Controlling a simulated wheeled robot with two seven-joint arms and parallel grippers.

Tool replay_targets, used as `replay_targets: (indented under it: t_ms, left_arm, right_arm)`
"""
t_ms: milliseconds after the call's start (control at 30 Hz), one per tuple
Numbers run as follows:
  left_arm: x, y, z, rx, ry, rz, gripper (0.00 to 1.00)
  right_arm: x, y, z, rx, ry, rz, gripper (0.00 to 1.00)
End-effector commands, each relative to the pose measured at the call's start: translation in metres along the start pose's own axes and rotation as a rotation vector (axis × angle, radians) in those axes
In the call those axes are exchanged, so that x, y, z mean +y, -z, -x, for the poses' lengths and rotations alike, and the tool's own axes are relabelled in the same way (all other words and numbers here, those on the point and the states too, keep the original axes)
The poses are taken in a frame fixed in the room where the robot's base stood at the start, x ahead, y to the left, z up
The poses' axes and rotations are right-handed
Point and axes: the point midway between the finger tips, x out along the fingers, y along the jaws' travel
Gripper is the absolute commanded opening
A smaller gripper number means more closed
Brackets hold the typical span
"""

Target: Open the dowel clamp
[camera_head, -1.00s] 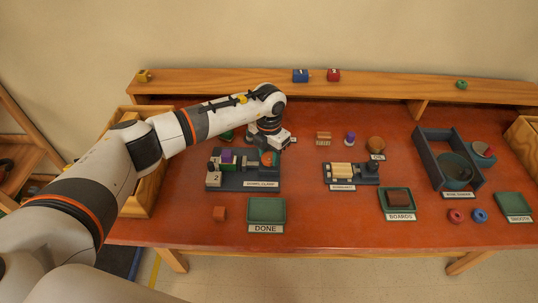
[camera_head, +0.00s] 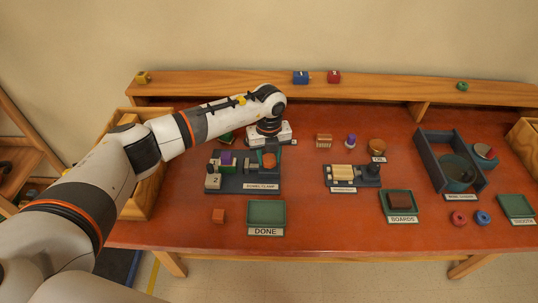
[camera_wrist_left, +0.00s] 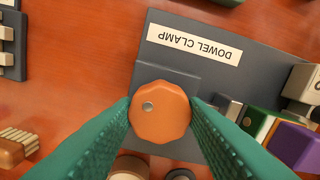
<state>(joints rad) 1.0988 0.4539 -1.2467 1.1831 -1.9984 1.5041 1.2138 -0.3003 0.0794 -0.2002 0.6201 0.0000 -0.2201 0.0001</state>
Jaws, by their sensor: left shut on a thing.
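The dowel clamp (camera_head: 235,186) is a dark grey fixture at the left of the red-brown table, with a "DOWEL CLAMP" label on its front. Its orange faceted knob (camera_head: 269,160) is at its right end. In the left wrist view the knob (camera_wrist_left: 160,111) shows from above, with a grey dot on its face. My left gripper (camera_wrist_left: 160,118) is shut on the knob, one green finger on each side. A purple block (camera_head: 226,158) and a white block marked 2 (camera_head: 213,181) are at the clamp's left part. My right gripper is out of view.
A green DONE tray (camera_head: 266,211) and an orange cube (camera_head: 218,216) lie in front of the clamp. A wooden shelf (camera_head: 380,88) runs along the back.

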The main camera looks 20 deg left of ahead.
Motion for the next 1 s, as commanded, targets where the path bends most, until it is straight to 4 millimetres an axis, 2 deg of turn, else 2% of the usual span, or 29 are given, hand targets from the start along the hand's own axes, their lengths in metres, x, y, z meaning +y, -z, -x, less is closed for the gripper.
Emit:
replay_targets:
  t_ms: [500, 1000]
  left_arm:
    - [0.0002, 0.001, 0.0014, 0.002, -0.002, 0.414, 0.16]
    - [0.0002, 0.0012, 0.0012, 0.002, -0.002, 0.543, 0.16]
  right_arm:
    - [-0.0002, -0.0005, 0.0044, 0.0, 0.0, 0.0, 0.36]
    - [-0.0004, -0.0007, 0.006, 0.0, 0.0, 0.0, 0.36]
